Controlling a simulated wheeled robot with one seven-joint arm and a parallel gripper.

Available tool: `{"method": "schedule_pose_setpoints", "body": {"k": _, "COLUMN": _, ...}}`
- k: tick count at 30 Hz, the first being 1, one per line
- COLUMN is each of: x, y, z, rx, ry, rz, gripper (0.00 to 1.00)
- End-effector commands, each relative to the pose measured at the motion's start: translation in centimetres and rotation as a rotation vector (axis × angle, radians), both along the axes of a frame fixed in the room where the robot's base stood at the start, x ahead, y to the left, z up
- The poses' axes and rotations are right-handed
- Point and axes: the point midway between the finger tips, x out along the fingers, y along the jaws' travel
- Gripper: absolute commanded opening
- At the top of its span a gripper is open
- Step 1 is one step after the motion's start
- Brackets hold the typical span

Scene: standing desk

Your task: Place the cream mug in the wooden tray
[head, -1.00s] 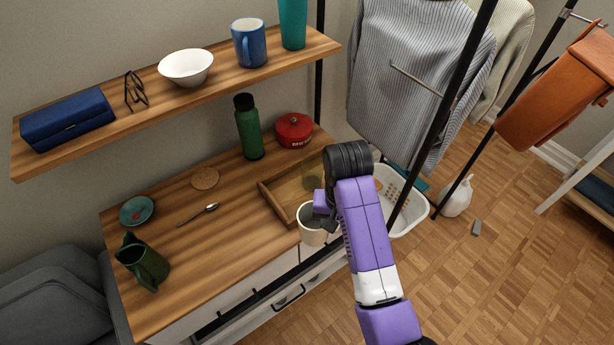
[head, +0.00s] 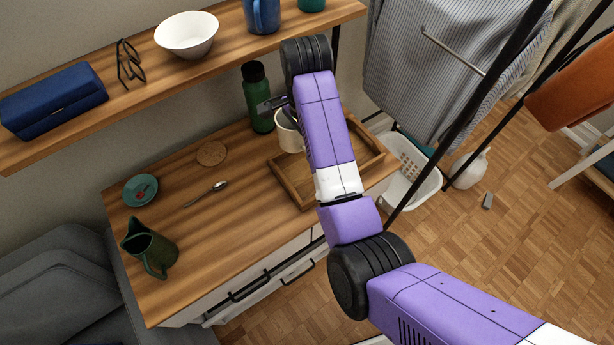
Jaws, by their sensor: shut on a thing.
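The cream mug (head: 287,136) is held upright by my gripper (head: 282,112), which is shut on it. The mug appears over the back left part of the wooden tray (head: 292,186); I cannot tell whether its base touches the tray floor. The tray lies on the right end of the wooden desk top, and my purple arm covers its middle. The arm also hides part of the mug's right side.
A green bottle (head: 258,98) stands just behind and left of the mug. A shelf (head: 225,45) overhangs the back, close to my wrist. A cork coaster (head: 211,154), spoon (head: 207,193), small green dish (head: 140,190) and green jug (head: 149,247) occupy the left side.

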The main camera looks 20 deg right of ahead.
Motion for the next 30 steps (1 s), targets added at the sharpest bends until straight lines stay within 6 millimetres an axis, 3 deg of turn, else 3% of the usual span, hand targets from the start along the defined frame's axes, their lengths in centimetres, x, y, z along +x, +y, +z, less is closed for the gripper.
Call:
{"method": "schedule_pose_setpoints", "body": {"k": 1, "x": -0.2, "y": -0.1, "z": -1.7, "rx": -0.001, "ry": 0.006, "rz": 0.001, "gripper": 0.00}}
{"method": "schedule_pose_setpoints", "body": {"k": 10, "x": -0.2, "y": 0.0, "z": -7.6, "rx": -0.001, "ry": 0.005, "rz": 0.001, "gripper": 0.00}}
{"method": "schedule_pose_setpoints", "body": {"k": 24, "x": -0.1, "y": -0.1, "z": -12.6, "rx": 0.000, "ry": 0.003, "rz": 0.000, "gripper": 0.00}}
{"method": "schedule_pose_setpoints", "body": {"k": 30, "x": -0.1, "y": -0.1, "z": -13.0, "rx": 0.001, "ry": 0.001, "rz": 0.000, "gripper": 0.00}}
